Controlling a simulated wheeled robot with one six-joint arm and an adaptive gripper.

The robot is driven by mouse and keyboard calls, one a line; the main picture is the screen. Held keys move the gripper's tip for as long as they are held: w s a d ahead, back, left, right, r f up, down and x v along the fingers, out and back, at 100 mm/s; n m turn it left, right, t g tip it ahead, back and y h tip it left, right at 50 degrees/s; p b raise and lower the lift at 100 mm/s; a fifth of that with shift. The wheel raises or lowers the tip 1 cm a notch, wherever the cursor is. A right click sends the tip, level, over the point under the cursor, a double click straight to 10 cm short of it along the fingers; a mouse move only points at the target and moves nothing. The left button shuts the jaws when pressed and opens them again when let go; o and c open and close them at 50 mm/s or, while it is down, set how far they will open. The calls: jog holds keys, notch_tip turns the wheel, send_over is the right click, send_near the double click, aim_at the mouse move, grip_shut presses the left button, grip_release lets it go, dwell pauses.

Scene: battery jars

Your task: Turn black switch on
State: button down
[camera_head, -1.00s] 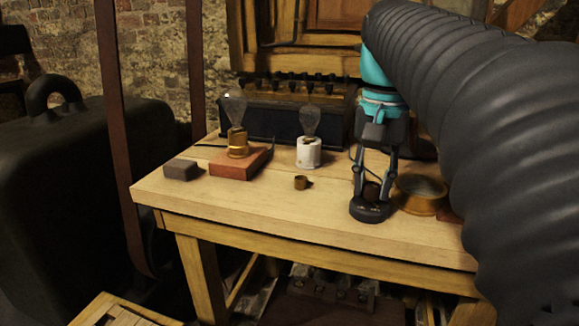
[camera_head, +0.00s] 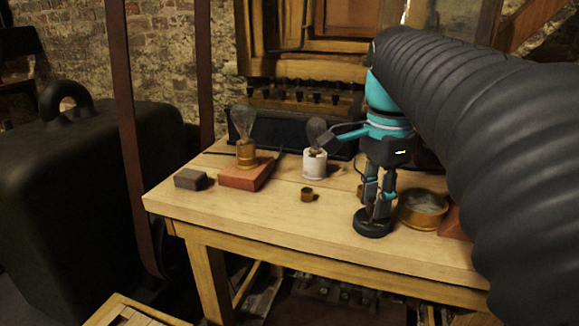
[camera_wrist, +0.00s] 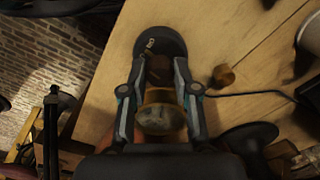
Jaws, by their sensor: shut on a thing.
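The black switch has a round black base (camera_head: 373,226) on the front part of the wooden table, with a brown knob on top. In the wrist view the same black disc (camera_wrist: 174,42) lies at the top, with the brown knob partly hidden by my fingers. My gripper (camera_head: 376,208) points down over the switch, its two fingers on either side of the knob and shut on it. The fingertips also show in the wrist view (camera_wrist: 160,68).
A round brass dish (camera_head: 423,208) stands close right of the switch. A small brass cup (camera_head: 307,194), white lamp holder (camera_head: 314,164), red block (camera_head: 246,175) with a bulb and a grey block (camera_head: 190,179) are to the left. The table's front edge is near.

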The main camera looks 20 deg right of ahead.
jog(key=m, duration=0.3)
jog(key=shift+m, duration=2.1)
jog(key=c, duration=0.9)
grip_release()
jog(key=shift+o, duration=0.2)
jog(key=shift+r, duration=0.1)
notch_tip(320, 180, up, 12)
jog(key=shift+w, duration=0.1)
